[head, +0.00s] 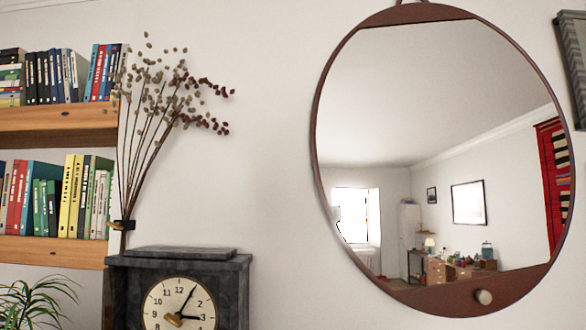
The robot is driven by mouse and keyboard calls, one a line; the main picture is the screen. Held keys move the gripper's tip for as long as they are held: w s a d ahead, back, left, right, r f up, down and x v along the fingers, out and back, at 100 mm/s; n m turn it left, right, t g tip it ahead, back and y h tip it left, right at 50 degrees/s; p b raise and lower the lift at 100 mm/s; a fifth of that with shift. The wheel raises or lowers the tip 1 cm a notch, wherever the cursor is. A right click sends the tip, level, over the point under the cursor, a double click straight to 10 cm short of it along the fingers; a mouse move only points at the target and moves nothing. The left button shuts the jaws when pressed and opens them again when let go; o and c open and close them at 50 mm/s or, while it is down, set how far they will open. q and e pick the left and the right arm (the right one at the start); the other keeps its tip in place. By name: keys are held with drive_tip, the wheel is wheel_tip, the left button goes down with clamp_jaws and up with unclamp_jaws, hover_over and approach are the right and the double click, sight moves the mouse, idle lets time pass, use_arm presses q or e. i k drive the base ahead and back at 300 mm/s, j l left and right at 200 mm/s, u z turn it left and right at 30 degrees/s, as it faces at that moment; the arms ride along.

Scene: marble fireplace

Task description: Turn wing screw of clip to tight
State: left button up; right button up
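A small dark clip (127,225) sits around the lower stems of a bunch of dried flowers (150,150), just above the clock's left top. A brass-coloured piece, which looks like the wing screw (116,226), sticks out on the clip's left side. It is too small here to tell its exact angle or how tight it is. Neither of my grippers is in view.
A dark stone clock (228,280) stands below the flowers. Wooden shelves with books (60,118) are at the left, above a green plant (35,300). A round mirror (480,303) hangs at the right, with a dark frame (575,65) beyond it. Bare wall lies between.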

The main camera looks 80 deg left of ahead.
sight(117, 225)
drive_tip(key=u, duration=3.3)
drive_tip(key=l+u, duration=0.15)
drive_tip(key=u, duration=0.2)
drive_tip(key=k+l+u, duration=0.1)
drive_tip(key=u, duration=0.2)
